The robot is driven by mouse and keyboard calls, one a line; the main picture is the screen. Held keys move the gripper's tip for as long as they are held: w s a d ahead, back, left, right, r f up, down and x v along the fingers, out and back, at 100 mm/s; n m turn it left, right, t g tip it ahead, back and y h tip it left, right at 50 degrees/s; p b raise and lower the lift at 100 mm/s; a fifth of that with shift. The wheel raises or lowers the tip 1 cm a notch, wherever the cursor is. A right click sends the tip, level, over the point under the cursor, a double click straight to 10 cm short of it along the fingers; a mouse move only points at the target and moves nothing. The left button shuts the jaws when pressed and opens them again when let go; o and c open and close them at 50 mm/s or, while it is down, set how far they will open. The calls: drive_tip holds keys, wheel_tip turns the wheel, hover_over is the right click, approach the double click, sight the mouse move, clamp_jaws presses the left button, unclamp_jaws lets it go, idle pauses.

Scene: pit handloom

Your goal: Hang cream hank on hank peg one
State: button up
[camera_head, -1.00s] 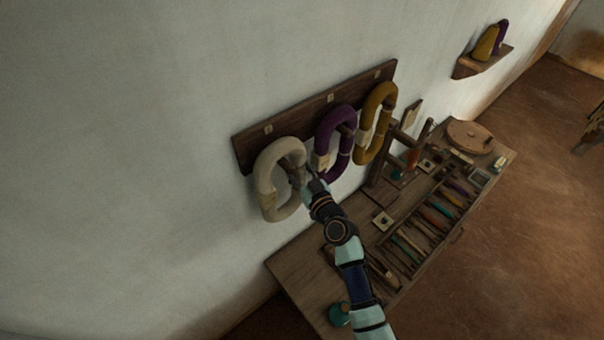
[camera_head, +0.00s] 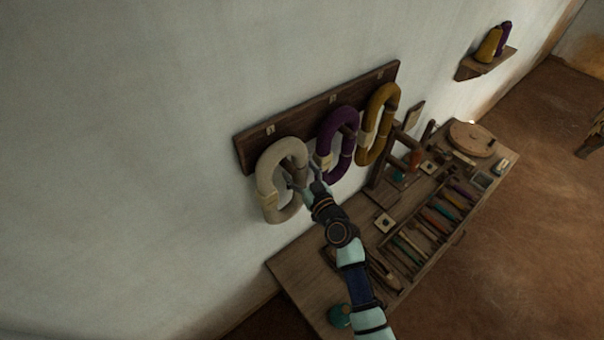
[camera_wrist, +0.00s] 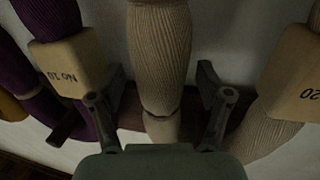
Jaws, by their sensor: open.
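The cream hank (camera_head: 270,171), a thick ribbed loop with a pale tag, hangs at the left end of the wooden peg board (camera_head: 287,124), under the leftmost marker, which appears to be peg one. The peg itself is mostly hidden by the hank. My gripper (camera_head: 306,188) is at the right side of this hank. In the wrist view, one strand of the cream hank (camera_wrist: 160,60) runs between the spread fingers of my gripper (camera_wrist: 162,105), with gaps on both sides. The fingers are open and do not grip it.
A purple hank (camera_head: 336,143) and a mustard hank (camera_head: 379,122) hang to the right on the same board. A workbench (camera_head: 302,271) with shuttles in a slotted tray stands below. A wall shelf (camera_head: 485,64) holds yarn cones. The wall left is clear.

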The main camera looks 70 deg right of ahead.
drive_tip(key=v, duration=1.2)
drive_tip(key=w+a+r+n+t+y+p, duration=0.15)
drive_tip(key=w+a+r+n+y, duration=0.3)
drive_tip(key=w+a, duration=0.45)
drive_tip(key=w+a+r+n+t+y+p, duration=0.1)
drive_tip(key=w+a+r+n+y+p, duration=0.15)
drive_tip(key=w+a+r+y, duration=0.65)
drive_tip(key=s+a+r+g+p, duration=0.1)
drive_tip(key=a+r, duration=0.1)
drive_tip(key=a, duration=1)
drive_tip(key=s+a+r+n+g+p, duration=0.1)
drive_tip(key=s+a+r+p, duration=0.1)
drive_tip(key=a, duration=1)
drive_tip(key=shift+r+n+g+h, duration=0.35)
drive_tip(key=shift+r+h, duration=0.1)
drive_tip(key=shift+r, duration=0.3)
